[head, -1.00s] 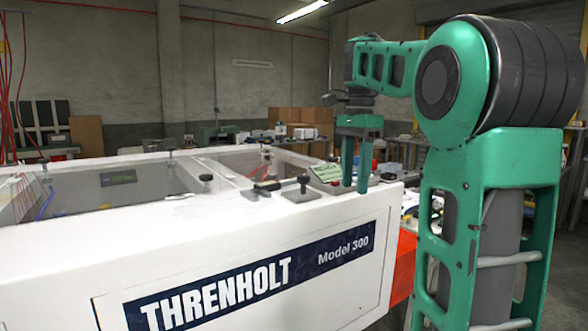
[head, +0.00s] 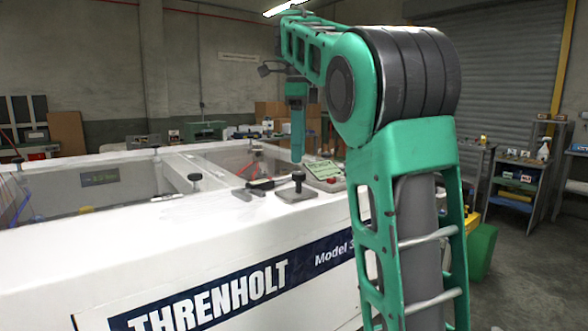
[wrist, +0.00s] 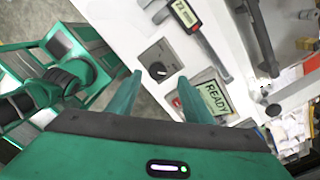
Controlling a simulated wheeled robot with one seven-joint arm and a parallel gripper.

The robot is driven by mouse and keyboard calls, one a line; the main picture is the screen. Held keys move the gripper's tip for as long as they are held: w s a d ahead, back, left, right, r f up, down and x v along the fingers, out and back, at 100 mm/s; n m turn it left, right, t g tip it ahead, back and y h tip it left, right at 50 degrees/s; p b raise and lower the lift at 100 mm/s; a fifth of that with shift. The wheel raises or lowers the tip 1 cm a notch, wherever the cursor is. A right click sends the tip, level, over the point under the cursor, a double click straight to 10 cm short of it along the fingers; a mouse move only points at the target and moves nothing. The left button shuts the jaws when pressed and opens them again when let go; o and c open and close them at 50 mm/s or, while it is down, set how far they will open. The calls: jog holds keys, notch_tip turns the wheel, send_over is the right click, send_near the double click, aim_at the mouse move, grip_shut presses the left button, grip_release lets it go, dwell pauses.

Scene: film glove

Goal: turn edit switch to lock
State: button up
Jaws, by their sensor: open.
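The edit switch appears to be the black rotary knob (head: 298,181) on a grey plate on top of the white machine (head: 120,226); its labels are not readable. In the wrist view the knob (wrist: 158,70) has a white pointer mark and lies between the fingertip lines. My gripper (wrist: 160,76) is open and empty, its two green fingers spread on either side of the knob. In the head view my gripper (head: 297,158) points down above the machine top, and its fingers overlap. Contact with the knob is not visible.
A green READY display (wrist: 213,97) with a red button (wrist: 177,101) sits beside the knob. A caliper (wrist: 203,40) lies on the machine top near it. Open recesses (head: 120,175) lie to the left. A shelf unit (head: 520,175) stands at the right.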

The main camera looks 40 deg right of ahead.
aim_at(299, 182)
jog(key=shift+f, duration=2.55)
jog(key=shift+s, duration=0.1)
jog(key=c, duration=1.1)
